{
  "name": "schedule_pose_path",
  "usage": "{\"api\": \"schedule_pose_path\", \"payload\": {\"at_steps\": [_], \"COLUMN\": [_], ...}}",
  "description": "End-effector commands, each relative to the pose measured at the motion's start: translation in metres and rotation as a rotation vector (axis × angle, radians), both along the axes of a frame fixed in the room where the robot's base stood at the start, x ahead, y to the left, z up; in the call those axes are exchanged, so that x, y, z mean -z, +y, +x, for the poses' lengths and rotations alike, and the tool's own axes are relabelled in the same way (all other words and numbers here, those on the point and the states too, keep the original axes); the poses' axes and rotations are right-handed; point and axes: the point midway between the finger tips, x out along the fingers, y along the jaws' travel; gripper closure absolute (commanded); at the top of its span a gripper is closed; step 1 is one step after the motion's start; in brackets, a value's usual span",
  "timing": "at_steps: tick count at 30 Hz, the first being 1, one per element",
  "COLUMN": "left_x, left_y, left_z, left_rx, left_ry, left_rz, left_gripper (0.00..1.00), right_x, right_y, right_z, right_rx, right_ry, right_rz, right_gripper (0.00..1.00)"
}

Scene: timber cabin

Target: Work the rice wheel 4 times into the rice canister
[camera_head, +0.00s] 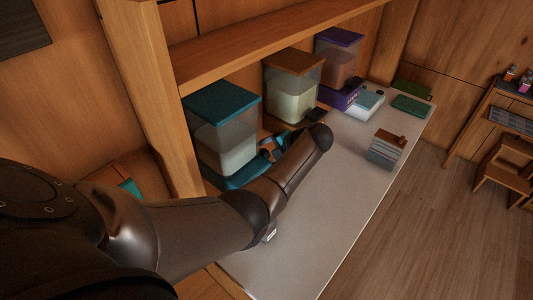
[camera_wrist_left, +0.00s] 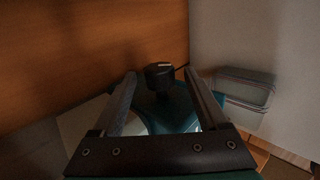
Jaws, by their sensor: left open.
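A clear dispenser with a teal lid (camera_head: 222,98) and whitish contents stands on the counter under the shelf. Its teal base (camera_head: 246,174) is partly hidden by my left arm. In the left wrist view, a dark knob-like wheel (camera_wrist_left: 159,75) with a pale mark sits above teal parts. My left gripper (camera_wrist_left: 160,86) is open, with one finger on each side of the wheel in the picture; I see no grip on it. In the head view, the left gripper (camera_head: 277,148) is small and partly hidden near the teal base. A clear canister with a wooden lid (camera_head: 389,138) stands farther along the counter.
Dispensers with an orange-brown lid (camera_head: 294,61) and a purple lid (camera_head: 340,37) stand beyond the teal one. The wooden shelf (camera_head: 270,45) overhangs them. A green flat item (camera_head: 411,105) lies near the far end. The front of the counter (camera_head: 315,225) is clear.

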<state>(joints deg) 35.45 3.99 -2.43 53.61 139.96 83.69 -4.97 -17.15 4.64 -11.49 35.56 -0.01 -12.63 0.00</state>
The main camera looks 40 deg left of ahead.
Motion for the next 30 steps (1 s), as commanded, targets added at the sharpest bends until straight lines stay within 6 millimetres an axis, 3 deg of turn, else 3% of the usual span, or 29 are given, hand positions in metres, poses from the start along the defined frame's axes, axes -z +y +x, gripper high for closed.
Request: {"api": "schedule_pose_path", "payload": {"at_steps": [14,30], "left_x": [0.0055,0.0055], "left_y": [0.0059,0.0057], "left_z": [0.0008,0.0006], "left_rx": [0.0,0.0], "left_ry": [-0.001,0.0], "left_rz": [0.0,0.0], "left_gripper": [0.25,0.85], "right_x": [-0.0008,-0.0007], "right_y": [0.0002,0.0001], "right_z": [0.0007,0.0003], "right_rx": [0.0,0.001], "right_ry": [-0.002,-0.001], "right_rz": [0.0,0.0], "right_gripper": [0.24,0.24]}}
